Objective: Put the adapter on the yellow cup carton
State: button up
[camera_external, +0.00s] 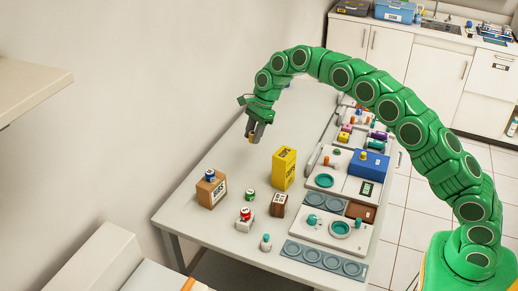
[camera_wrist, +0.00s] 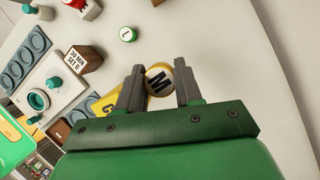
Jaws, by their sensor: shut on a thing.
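The adapter (camera_wrist: 159,80) shows between the two grey fingers in the wrist view. In the external view it is a small dark-and-orange spot, held above the table. The yellow cup carton (camera_external: 284,168) stands upright on the table, below and to the right of my gripper. In the wrist view the carton (camera_wrist: 104,104) shows partly, behind and left of the left finger; the rest is hidden by my gripper.
In front of the carton stand a small brown box (camera_external: 280,205), a green-topped jar (camera_external: 249,195), a red can (camera_external: 245,213) on a white block and a cardboard box (camera_external: 213,192) with a blue can on top. A dental unit with a blue box (camera_external: 368,164) lies to the right.

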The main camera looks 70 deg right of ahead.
notch_tip(320, 180, up, 7)
send_over(282, 155)
jog(key=s+a+r, duration=0.2)
jog(key=s+r, duration=0.1)
jog(key=s, duration=1.1)
jog(key=w+d+f, duration=0.1)
jog(key=w+f, duration=0.2)
jog(key=w, duration=0.1)
jog(key=w+d+f, duration=0.1)
jog(key=w+f, duration=0.2)
jog(key=w, duration=0.1)
jog(key=w+d+f, duration=0.1)
jog(key=w+f, duration=0.2)
jog(key=w, duration=0.2)
jog(key=shift+d, duration=0.2)
jog(key=shift+w+f, duration=0.3)
jog(key=shift+f, duration=1.45)
jog(key=shift+f, duration=0.15)
jog(key=o, duration=1)
jog(key=shift+o, duration=0.2)
